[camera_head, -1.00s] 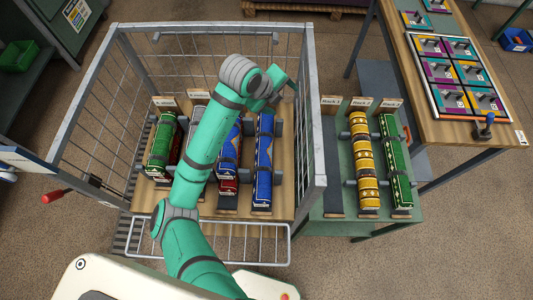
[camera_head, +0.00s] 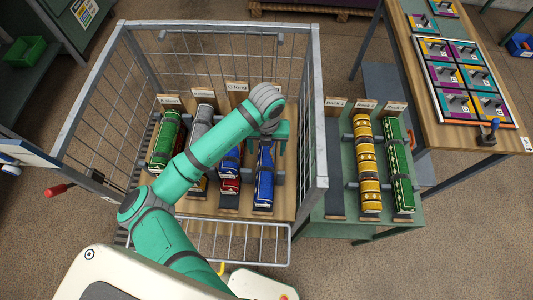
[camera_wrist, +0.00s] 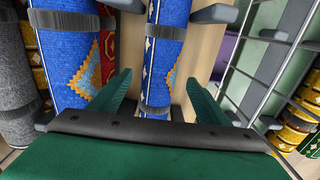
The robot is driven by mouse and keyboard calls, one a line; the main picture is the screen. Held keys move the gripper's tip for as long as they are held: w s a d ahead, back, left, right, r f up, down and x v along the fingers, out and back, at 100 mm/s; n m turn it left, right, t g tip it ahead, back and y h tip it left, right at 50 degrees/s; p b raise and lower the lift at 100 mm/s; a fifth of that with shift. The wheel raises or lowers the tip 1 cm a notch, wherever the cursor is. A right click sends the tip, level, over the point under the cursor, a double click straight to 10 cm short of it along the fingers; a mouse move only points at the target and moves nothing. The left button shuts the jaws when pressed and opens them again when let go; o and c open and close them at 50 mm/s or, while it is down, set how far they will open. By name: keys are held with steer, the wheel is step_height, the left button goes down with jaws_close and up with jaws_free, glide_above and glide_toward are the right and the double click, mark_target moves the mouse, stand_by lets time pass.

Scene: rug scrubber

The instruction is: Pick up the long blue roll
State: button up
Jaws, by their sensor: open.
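The long blue roll (camera_head: 264,182) lies lengthwise in the right part of the cage cart, with dark bands around it. My forearm and wrist cover its far end in the head view. In the wrist view the long blue roll (camera_wrist: 166,40) runs down between the two green fingers of my gripper (camera_wrist: 160,77). The fingers are open, one on each side of the roll's line; I cannot tell how far above it they are. A shorter blue roll (camera_wrist: 68,50) lies to its left, with a red patterned roll (camera_wrist: 107,50) beside that.
The cart's wire wall (camera_head: 312,110) stands close on the right. Beyond it, a green rack table holds a yellow roll (camera_head: 366,165) and a green roll (camera_head: 399,165), with an empty rack slot (camera_head: 334,165) at its left. A grey roll (camera_head: 200,125) is farther left in the cart.

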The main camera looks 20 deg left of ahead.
mark_target(266, 150)
steer(key=f, duration=0.5)
steer(key=shift+w+a, duration=0.1)
steer(key=shift+w, duration=0.1)
steer(key=c, duration=1.5)
